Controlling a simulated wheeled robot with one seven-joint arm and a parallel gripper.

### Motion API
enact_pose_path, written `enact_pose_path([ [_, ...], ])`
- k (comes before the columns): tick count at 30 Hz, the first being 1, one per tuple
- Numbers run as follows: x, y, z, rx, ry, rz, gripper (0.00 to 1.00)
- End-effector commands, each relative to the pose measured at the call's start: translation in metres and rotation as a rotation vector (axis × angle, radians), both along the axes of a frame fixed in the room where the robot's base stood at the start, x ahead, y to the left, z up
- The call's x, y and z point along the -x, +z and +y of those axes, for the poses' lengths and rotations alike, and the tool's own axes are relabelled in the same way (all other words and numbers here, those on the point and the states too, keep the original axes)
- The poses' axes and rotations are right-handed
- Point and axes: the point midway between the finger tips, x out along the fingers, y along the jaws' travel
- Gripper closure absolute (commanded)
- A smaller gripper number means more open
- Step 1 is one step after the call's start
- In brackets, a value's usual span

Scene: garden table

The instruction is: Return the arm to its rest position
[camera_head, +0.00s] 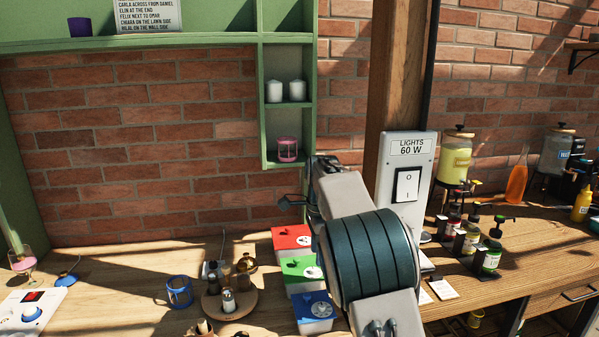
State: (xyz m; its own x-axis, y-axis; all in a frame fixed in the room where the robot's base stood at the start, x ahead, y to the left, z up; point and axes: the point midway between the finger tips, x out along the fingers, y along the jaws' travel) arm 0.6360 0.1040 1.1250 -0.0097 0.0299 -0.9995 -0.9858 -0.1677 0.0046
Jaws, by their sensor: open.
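My arm reaches up from the bottom of the head view, with its dark teal joint in front of the wooden post. My gripper (287,203) points left at the arm's far end, before the brick wall and just below the green shelf (263,130). Its jaws look small and partly hidden by the wrist; they are open, and I see nothing between them.
Red (293,238), green (301,270) and blue (315,308) boxes stand close below my arm. A light switch panel (407,185) is right behind it. A round wooden tray (246,303) holds small items. Pump bottles (488,257) stand at right.

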Motion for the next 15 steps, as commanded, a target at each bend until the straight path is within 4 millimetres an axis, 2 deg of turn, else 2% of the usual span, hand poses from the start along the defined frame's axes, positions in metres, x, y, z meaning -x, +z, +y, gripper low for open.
enact_pose_path([
  [8, 0.036, 0.023, -0.029, -0.036, 0.149, -0.039, 0.59],
  [11, 0.059, 0.033, -0.042, -0.048, 0.241, -0.065, 0.59],
  [15, 0.102, 0.043, -0.061, -0.055, 0.407, -0.112, 0.59],
])
